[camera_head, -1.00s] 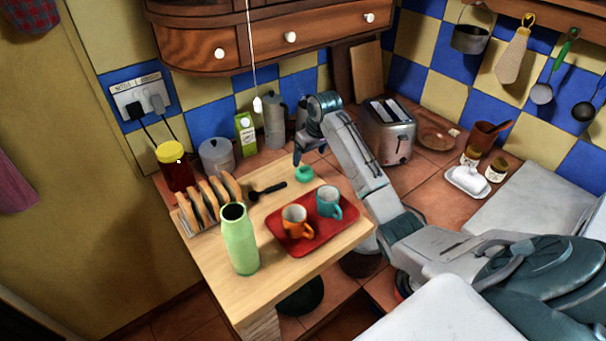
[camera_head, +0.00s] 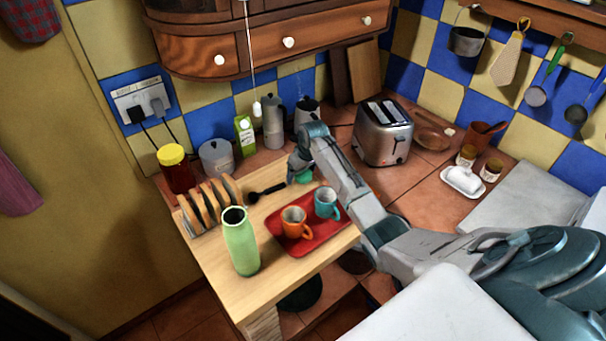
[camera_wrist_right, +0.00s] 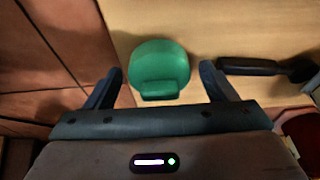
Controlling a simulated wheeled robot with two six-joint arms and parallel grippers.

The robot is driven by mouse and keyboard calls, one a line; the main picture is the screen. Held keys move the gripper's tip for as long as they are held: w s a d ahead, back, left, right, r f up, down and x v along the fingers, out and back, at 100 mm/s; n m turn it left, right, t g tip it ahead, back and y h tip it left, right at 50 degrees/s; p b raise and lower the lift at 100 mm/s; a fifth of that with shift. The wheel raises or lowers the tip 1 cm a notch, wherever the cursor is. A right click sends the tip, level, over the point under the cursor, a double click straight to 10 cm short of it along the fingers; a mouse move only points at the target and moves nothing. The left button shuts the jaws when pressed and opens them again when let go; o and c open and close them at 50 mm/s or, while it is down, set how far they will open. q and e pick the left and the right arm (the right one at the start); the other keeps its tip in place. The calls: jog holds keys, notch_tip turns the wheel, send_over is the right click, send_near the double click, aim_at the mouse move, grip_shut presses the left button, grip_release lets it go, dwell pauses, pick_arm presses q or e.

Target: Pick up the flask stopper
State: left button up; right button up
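The flask stopper is a small green-teal cap (camera_head: 304,176) on the wooden counter, behind the red tray. In the right wrist view the stopper (camera_wrist_right: 160,68) shows from above, between the finger tips and slightly ahead of them. My right gripper (camera_head: 297,178) reaches down at the stopper and partly hides it in the head view. Its two fingers (camera_wrist_right: 163,85) are spread apart, with a gap on each side of the stopper. The open green flask (camera_head: 240,242) stands upright at the counter's front. My left gripper is not in view.
A red tray (camera_head: 322,243) with an orange mug (camera_head: 293,222) and a teal mug (camera_head: 326,203) is just in front. A black scoop (camera_head: 266,192) lies left of the stopper.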

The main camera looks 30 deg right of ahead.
jog(key=c, duration=0.9)
jog(key=shift+r, duration=0.15)
